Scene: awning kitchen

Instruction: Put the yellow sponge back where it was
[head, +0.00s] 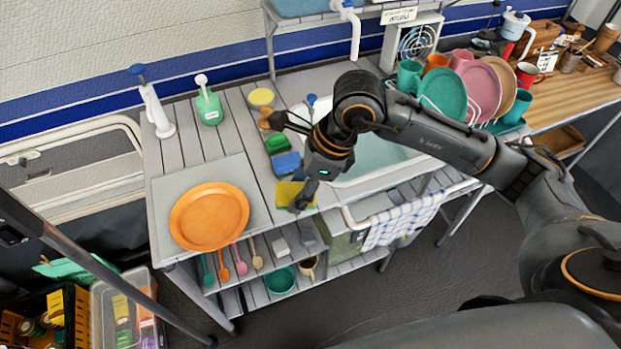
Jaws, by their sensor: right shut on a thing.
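My right gripper (302,196) reaches in from the right over the sink and is shut on the yellow sponge. The dark fingers cover part of the sponge. I cannot tell whether the sponge touches the counter. My left gripper is not in view.
A green sponge (278,143) and a round yellow item (261,97) stand farther back. An orange plate (209,216) lies on a grey mat to the left. The sink (375,155) is to the right. A soap bottle (208,106) stands at the back.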

